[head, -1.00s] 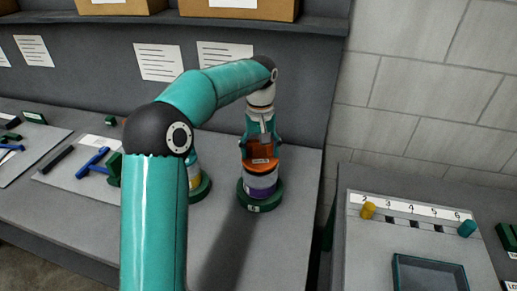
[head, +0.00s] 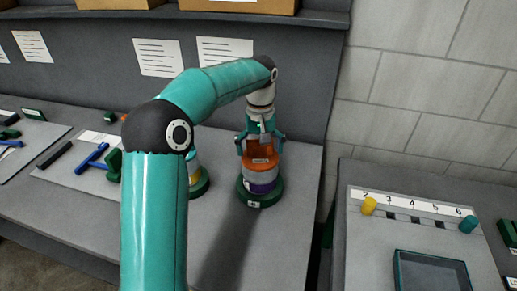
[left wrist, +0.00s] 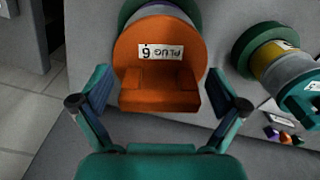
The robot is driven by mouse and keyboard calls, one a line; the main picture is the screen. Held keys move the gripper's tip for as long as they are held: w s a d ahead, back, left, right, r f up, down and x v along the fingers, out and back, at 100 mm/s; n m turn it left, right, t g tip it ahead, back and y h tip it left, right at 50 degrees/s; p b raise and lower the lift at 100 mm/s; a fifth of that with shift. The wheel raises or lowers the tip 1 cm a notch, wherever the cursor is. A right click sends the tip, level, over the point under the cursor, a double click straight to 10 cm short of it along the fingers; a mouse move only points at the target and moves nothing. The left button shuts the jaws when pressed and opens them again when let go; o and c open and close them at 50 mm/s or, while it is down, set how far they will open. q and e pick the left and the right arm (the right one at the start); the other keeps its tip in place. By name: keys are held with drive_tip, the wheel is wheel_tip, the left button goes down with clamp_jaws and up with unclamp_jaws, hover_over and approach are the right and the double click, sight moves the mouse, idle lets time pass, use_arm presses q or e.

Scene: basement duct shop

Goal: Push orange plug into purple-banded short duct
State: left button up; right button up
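The orange plug (head: 263,151), marked PLUG 6 in the left wrist view (left wrist: 135,52), sits at the top of the purple-banded short duct (head: 262,188). The duct stands upright in a green base ring (head: 260,201). How deep the plug sits is hard to tell. My left gripper (head: 261,142) is right above the plug. In the left wrist view its fingers are spread on both sides of the plug's raised grip block (left wrist: 160,90), with gaps, so it is open and empty. My right gripper is in neither view.
A yellow-banded duct (left wrist: 284,70) stands close by, partly behind my left arm in the head view. Blue and green tools (head: 92,158) lie on a board at left. A numbered rack (head: 410,208) with yellow and teal pegs and a tray is at right.

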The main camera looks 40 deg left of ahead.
sight(260, 156)
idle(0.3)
use_arm(q)
wheel_tip(260, 156, up, 10)
drive_tip(key=shift+w+r, duration=0.15)
drive_tip(key=shift+r, duration=0.8)
